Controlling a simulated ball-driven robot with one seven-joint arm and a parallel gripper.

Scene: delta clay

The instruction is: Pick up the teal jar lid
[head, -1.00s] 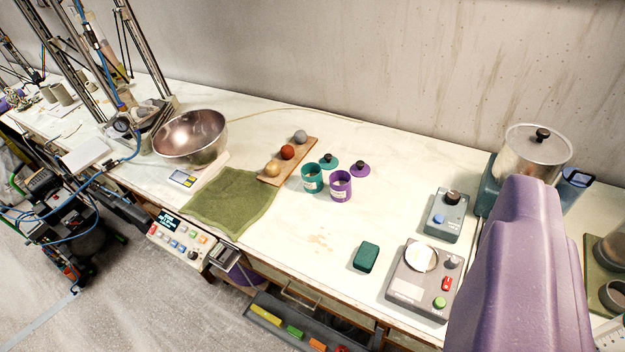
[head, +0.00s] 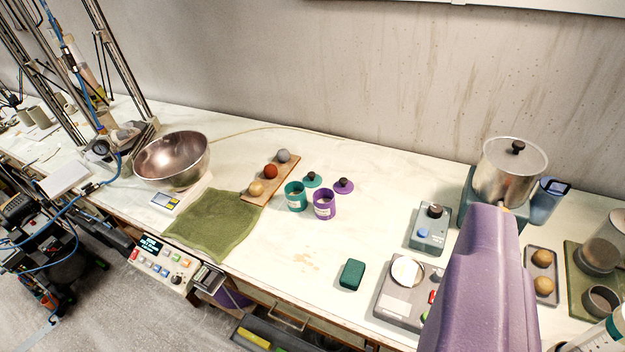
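The teal jar lid (head: 312,180) lies on the white bench, a flat teal disc with a dark knob on top. It is just behind the open teal jar (head: 295,196). A purple lid (head: 343,186) with a dark knob lies to its right, behind the open purple jar (head: 324,204). My gripper is not in view. Only a purple part of my arm shows at the lower right, well to the right of the lid.
A dark green box (head: 352,274) and control boxes (head: 430,228) stand to the right. The bench behind the lids is clear.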

